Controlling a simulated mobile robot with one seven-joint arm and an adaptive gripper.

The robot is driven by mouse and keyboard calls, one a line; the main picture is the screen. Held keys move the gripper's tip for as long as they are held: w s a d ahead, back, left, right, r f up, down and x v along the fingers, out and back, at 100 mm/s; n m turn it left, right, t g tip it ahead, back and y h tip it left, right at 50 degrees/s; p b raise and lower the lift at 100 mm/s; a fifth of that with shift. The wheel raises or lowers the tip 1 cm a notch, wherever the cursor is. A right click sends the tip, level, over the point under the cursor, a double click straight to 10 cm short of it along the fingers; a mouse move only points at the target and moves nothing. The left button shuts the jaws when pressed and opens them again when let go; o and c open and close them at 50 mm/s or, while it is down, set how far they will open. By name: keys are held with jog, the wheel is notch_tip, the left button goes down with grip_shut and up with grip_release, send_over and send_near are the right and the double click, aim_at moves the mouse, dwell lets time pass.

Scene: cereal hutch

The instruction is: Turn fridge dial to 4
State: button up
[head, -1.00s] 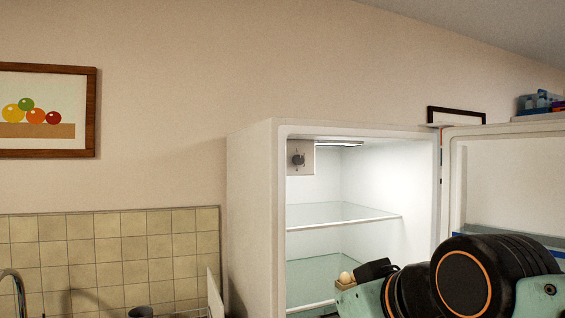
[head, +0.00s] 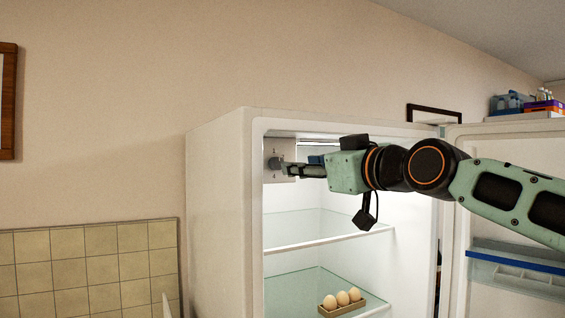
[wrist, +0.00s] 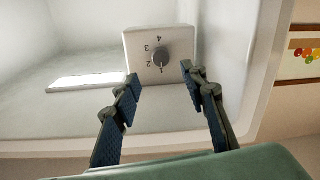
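The fridge dial (wrist: 158,57) is a round grey knob on a pale square panel (wrist: 133,44) with the numbers 1 to 4 around it. I cannot tell clearly which number it points to. In the head view the dial (head: 273,163) sits at the fridge's upper left inside wall. My gripper (wrist: 160,78) is open, its two dark fingers spread on either side below the knob in the wrist view, with nothing between them. In the head view my gripper (head: 284,168) reaches into the fridge with its tips close to the dial; contact is not clear.
The fridge (head: 215,200) stands open, its door (head: 490,200) swung out on the right behind my arm. A glass shelf (head: 310,235) lies below my gripper, with an egg tray (head: 342,305) lower down. A bright lamp strip (wrist: 88,80) is beside the dial panel.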

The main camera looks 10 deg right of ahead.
aim_at(280, 165)
jog(key=p+x, duration=0.2)
jog(key=x, duration=0.6)
jog(key=shift+w+a, duration=0.1)
jog(key=shift+w, duration=0.15)
grip_shut()
jog(key=shift+f, duration=0.1)
